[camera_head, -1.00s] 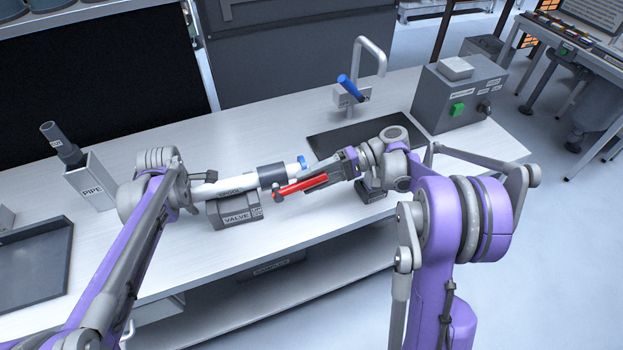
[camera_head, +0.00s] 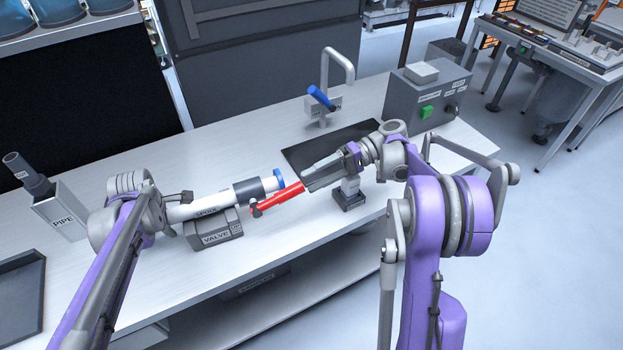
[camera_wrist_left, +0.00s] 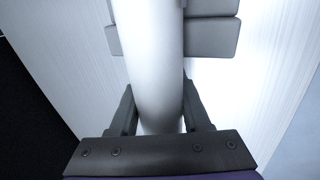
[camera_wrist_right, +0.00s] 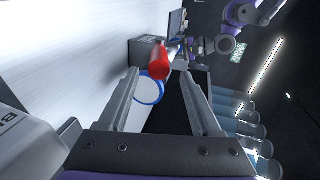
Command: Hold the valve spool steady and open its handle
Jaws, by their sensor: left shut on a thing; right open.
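The white valve spool (camera_head: 184,211) lies on the grey block marked VALVE (camera_head: 215,238). It has a dark grey collar (camera_head: 247,192) and a blue-rimmed right end (camera_head: 280,178). My left gripper (camera_wrist_left: 157,105) is shut around the spool's left part. The red handle (camera_head: 280,199) sits at the collar's front, pointing right, roughly along the spool. My right gripper (camera_head: 304,184) is open just right of the handle's free end. In the right wrist view the handle (camera_wrist_right: 159,62) and the spool's white end face (camera_wrist_right: 147,90) show ahead between the fingers.
A PIPE holder (camera_head: 63,215) and a dark tray (camera_head: 20,290) stand at the left. A tap with a blue lever (camera_head: 321,97), a dark sink area (camera_head: 310,152) and a grey control box (camera_head: 415,93) are behind my right gripper. The front bench strip is clear.

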